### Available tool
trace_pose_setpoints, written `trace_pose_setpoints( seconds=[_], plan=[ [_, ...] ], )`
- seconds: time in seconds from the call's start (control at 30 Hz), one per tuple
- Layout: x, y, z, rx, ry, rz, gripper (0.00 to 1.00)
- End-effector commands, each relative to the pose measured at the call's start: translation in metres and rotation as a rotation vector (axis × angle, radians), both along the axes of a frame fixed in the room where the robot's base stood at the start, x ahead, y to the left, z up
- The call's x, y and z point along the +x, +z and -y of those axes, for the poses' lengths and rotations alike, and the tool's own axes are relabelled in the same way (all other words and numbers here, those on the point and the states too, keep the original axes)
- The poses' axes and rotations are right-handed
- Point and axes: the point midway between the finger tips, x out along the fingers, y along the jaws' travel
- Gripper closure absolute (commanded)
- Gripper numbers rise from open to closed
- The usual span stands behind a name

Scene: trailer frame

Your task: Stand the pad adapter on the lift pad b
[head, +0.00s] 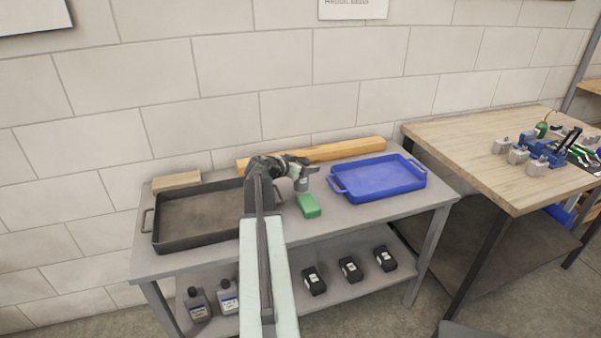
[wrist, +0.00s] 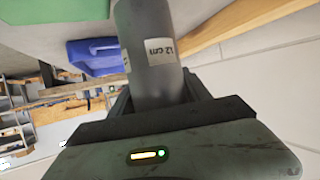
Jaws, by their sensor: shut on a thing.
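My gripper (head: 296,166) is shut on a grey cylinder with a white label, which I take for the pad adapter (head: 301,185). In the wrist view the adapter (wrist: 150,75) stands out from between the jaws, and its label appears to read "12 cm". My gripper holds it over the grey table, just behind a green block and left of the blue tray. I cannot tell from these views whether its lower end touches the table. I cannot make out lift pad b in either view.
The grey table (head: 350,216) bears a dark tray (head: 200,218), a green block (head: 308,206), a blue tray (head: 378,178) and a wooden beam (head: 345,150). Bottles and black boxes stand on its lower shelf. A wooden workbench (head: 470,150) with grey blocks and tools is at right.

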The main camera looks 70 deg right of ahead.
Motion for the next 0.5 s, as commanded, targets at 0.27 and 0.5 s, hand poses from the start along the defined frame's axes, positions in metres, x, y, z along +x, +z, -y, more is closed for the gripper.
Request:
trace_pose_setpoints(
  seconds=[0.27, 0.5],
  plan=[
    [0.001, -0.035, 0.009, -0.002, -0.001, -0.001, 1.0],
    [0.006, -0.035, 0.007, -0.002, 0.007, -0.001, 1.0]
  ],
)
